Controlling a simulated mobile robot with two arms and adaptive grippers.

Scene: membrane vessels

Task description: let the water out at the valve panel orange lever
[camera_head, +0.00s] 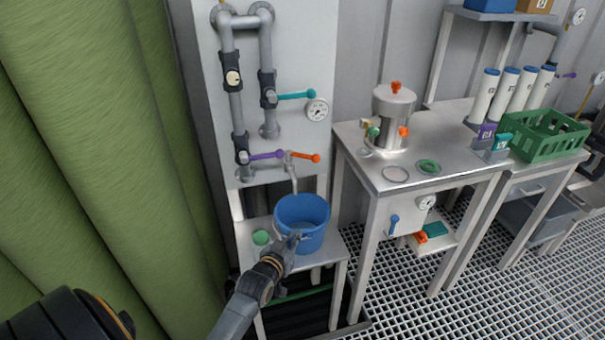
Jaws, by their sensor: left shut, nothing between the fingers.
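The valve panel (206,60) stands upright at the back, with grey pipes on it. Its orange lever (306,157) sticks out to the right, roughly level, above a tap spout (293,182) that points down. No stream of water shows at the spout. A blue bucket (308,240) stands below the spout on a small metal stand; I cannot tell for sure whether it holds water. My left gripper (293,238) is shut and empty, in front of the bucket's left side and below the orange lever; I cannot tell whether it touches the bucket. My right gripper is out of view.
A purple lever (266,155) sits just left of the orange one, and a teal lever (297,95) and gauge (317,109) higher up. A green curtain (90,150) fills the left.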

